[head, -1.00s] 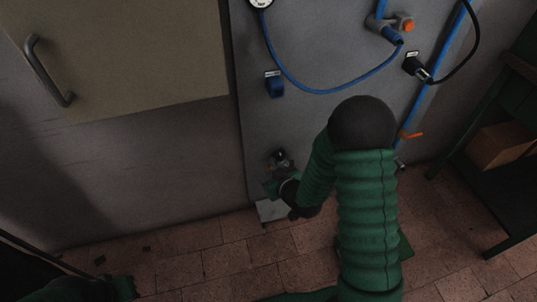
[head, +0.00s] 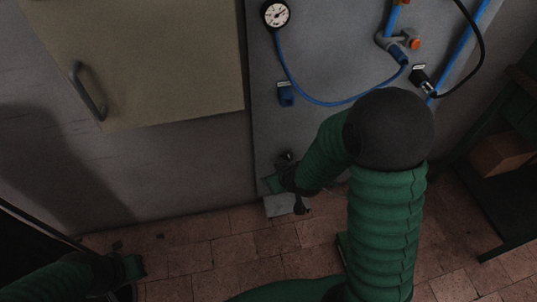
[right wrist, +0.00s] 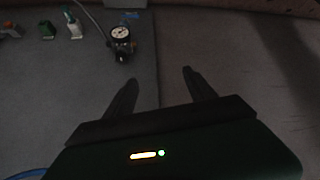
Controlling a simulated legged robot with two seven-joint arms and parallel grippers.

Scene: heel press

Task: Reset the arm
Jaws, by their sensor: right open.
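My right arm, in a green ribbed sleeve with a black elbow, reaches down to the low part of the grey panel in the head view.
A gauge (head: 276,14) with a blue hose (head: 330,103) is on the grey panel. A beige cabinet (head: 160,65) with a handle hangs left. A dark green shelf with a cardboard box (head: 500,153) stands right. The tiled floor (head: 200,255) is mostly clear.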

